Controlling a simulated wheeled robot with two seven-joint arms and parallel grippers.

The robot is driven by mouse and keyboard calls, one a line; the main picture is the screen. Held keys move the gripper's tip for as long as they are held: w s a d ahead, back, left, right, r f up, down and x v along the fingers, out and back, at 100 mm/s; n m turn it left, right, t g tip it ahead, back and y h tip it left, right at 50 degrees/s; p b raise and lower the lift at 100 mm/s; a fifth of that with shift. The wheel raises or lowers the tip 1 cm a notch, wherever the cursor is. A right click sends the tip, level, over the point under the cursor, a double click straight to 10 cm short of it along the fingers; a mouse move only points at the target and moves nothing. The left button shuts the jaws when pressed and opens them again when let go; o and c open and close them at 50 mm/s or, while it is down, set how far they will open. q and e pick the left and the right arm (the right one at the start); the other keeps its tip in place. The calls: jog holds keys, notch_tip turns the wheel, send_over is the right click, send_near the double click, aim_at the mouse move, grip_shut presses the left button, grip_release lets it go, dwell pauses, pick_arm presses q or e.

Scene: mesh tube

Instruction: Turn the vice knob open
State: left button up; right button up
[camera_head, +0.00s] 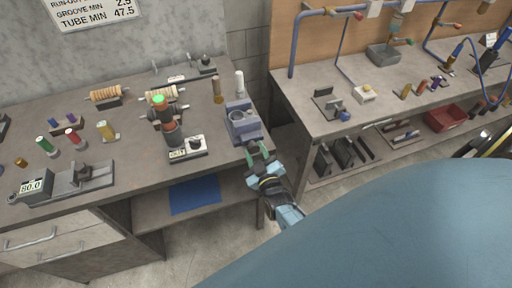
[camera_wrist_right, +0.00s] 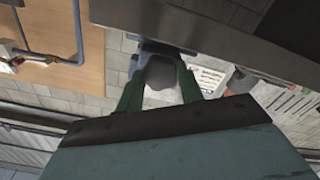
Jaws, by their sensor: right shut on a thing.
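The blue-grey vice (camera_head: 240,120) sits at the right end of the left workbench, near its front corner. My right gripper (camera_head: 257,149) is at the front of the vice, just off the bench edge. In the right wrist view, its two green fingers (camera_wrist_right: 160,86) stand on either side of a rounded grey knob (camera_wrist_right: 160,72) and are shut on it. A blue-grey part of the vice (camera_wrist_right: 158,47) shows behind the knob. In the head view the fingers hide most of the knob. My left gripper is not in view.
The left bench (camera_head: 115,185) carries a black and orange device with a green top (camera_head: 166,118), a gauge reading 80.0 (camera_head: 32,187) and several small coloured spools. A white cylinder (camera_head: 239,83) stands behind the vice. A second bench (camera_head: 290,92) stands to the right, across a gap.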

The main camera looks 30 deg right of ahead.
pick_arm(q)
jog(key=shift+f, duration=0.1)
pick_arm(e)
jog(key=shift+n, duration=1.6)
jog(key=o, duration=1)
